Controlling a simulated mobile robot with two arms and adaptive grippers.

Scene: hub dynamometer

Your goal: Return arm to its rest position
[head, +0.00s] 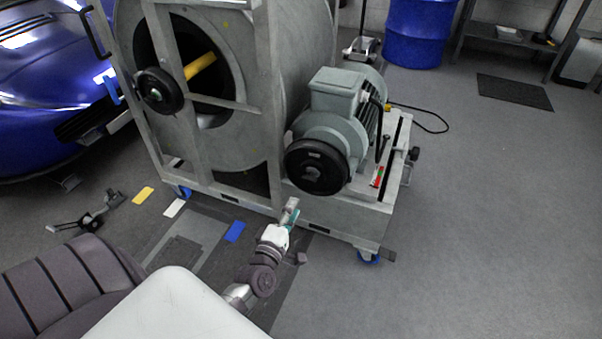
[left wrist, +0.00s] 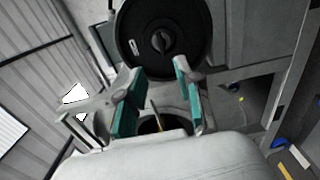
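My left gripper (head: 290,213) is in front of the lower frame of the hub dynamometer (head: 262,110), below and left of the grey motor (head: 340,95). In the left wrist view the gripper (left wrist: 157,72) shows two teal-padded fingers spread apart with nothing held between them. A black round hub disc (left wrist: 190,22) lies beyond the fingertips there. In the head view a black disc (head: 316,168) sits on the motor's front, and another (head: 159,92) is on the large grey drum housing. My right gripper is in neither view.
A blue car (head: 50,80) stands at the left. Blue, white and yellow floor markers lie before the dynamometer, with a small dark tool (head: 92,219) at left. A blue drum (head: 418,35) and shelving stand behind.

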